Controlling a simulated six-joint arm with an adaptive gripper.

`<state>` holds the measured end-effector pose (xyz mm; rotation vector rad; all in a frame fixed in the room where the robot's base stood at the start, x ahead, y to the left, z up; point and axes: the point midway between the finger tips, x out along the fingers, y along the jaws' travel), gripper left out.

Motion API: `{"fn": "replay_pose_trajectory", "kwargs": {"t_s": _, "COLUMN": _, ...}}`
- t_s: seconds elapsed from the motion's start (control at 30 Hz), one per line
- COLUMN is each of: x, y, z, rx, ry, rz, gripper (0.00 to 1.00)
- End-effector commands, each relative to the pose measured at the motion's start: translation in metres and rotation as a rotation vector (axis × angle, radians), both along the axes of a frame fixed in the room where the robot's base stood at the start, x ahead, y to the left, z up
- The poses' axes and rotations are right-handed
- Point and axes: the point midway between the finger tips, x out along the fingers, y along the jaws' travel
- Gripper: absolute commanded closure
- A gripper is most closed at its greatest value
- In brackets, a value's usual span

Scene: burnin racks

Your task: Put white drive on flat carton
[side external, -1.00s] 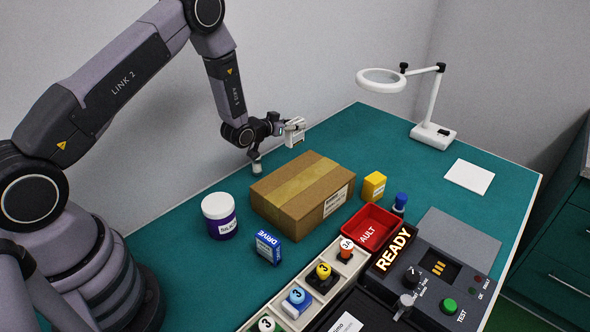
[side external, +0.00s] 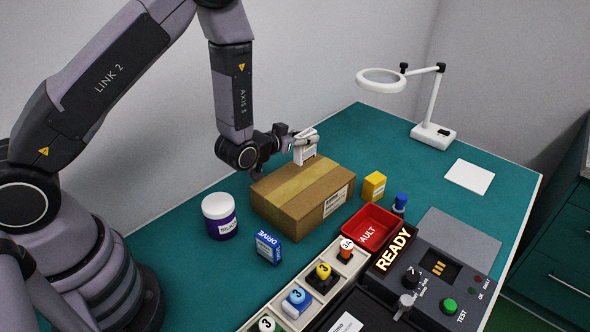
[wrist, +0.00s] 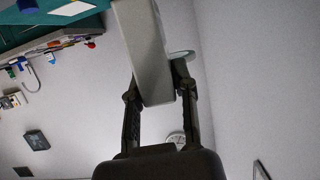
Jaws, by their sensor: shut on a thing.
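The white drive (side external: 306,151) is held in my gripper (side external: 303,140) at the far edge of the flat carton (side external: 300,196). It looks upright, with its lower end close to the carton's top; I cannot tell whether they touch. In the wrist view the white drive (wrist: 148,55) is pinched between the two fingers of my gripper (wrist: 155,90). The carton is brown, with tape along its top and a white label on its side. It is not clearly seen in the wrist view.
A magnifier lamp (side external: 432,134) stands at the back. The carton's top is clear.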

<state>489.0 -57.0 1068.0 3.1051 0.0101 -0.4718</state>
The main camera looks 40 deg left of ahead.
Motion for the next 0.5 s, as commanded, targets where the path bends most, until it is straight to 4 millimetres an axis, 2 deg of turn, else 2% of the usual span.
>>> {"fn": "replay_pose_trajectory", "kwargs": {"t_s": 0.03, "x": -0.001, "y": 0.000, "z": -0.011, "rx": 0.001, "ry": 0.005, "rz": 0.001, "gripper": 1.00}}
{"fn": "replay_pose_trajectory", "kwargs": {"t_s": 0.3, "x": 0.000, "y": 0.001, "z": -0.045, "rx": 0.001, "ry": 0.003, "rz": 0.001, "gripper": 1.00}}
{"fn": "replay_pose_trajectory", "kwargs": {"t_s": 0.4, "x": 0.000, "y": 0.001, "z": -0.057, "rx": 0.001, "ry": 0.001, "rz": 0.000, "gripper": 1.00}}
{"fn": "replay_pose_trajectory", "kwargs": {"t_s": 0.5, "x": 0.000, "y": 0.001, "z": -0.060, "rx": 0.000, "ry": -0.001, "rz": 0.000, "gripper": 1.00}}
